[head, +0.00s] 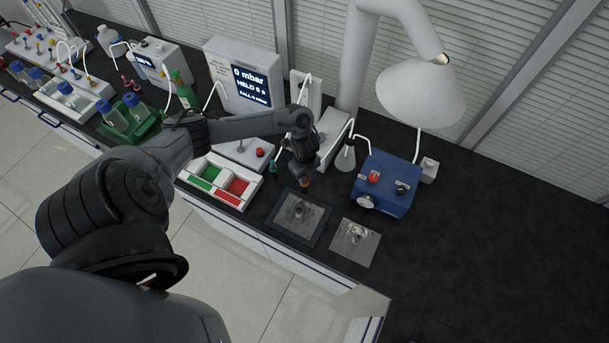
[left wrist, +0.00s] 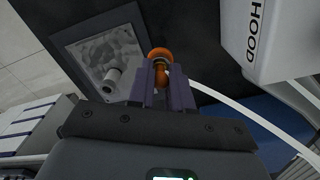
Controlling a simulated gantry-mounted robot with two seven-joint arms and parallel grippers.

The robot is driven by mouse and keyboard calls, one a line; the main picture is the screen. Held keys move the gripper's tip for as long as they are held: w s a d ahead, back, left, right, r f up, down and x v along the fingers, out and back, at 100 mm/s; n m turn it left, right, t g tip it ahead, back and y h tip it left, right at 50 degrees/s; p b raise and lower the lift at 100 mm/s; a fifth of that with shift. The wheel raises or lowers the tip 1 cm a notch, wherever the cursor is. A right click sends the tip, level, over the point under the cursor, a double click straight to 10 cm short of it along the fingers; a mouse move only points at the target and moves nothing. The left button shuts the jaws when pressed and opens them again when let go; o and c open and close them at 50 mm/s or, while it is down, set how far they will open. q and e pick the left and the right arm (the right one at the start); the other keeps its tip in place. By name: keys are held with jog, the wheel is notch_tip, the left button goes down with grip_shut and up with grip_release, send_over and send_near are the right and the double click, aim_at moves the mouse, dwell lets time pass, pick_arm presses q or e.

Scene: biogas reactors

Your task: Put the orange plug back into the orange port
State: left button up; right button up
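My left gripper (head: 304,180) hangs low over the bench, just behind a dark-framed mat. In the left wrist view the fingers (left wrist: 163,80) are closed around an orange plug (left wrist: 160,53), whose round orange end shows at the fingertips. A small spot of orange also shows under the gripper in the head view. The plug appears to be clear of the mat, but its exact height is hard to tell. I cannot make out the orange port in either view. My right gripper is not in view.
The dark-framed mat (head: 275,226) and a pale mat (head: 358,250) lie near the front edge. Nearby are a blue box (head: 385,190), a flask (head: 345,160), a tray (head: 222,165) with green and red compartments, and a display unit (head: 228,72). A white hood box (left wrist: 290,40) stands close right.

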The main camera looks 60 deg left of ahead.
pick_arm(q)
jog(key=o, duration=0.5)
notch_tip(320, 180, up, 10)
jog(key=shift+w+f+p, duration=0.1)
jog(key=shift+f+p, duration=0.15)
jog(key=shift+p, duration=0.6)
jog(key=shift+r, duration=0.65)
